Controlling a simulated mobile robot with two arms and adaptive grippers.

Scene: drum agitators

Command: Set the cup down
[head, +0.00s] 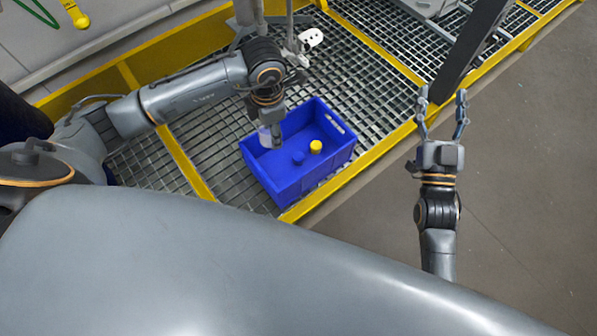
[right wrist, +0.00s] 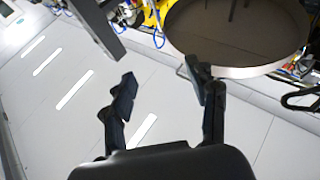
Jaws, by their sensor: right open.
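A pale, see-through cup (head: 265,138) is at the fingers of my left gripper (head: 272,138), over the left rim of a blue crate (head: 318,178) in the head view. My left gripper points down and looks shut on the cup; its fingers are small and partly hidden. My right gripper (head: 442,97) is open and empty, off to the right above the floor. In the right wrist view its two fingers (right wrist: 163,92) are spread with nothing between them.
The crate stands on a metal grating (head: 225,165) with yellow edges. A dark beam (head: 470,45) rises beyond my right gripper. Bare floor (head: 530,170) lies to the right.

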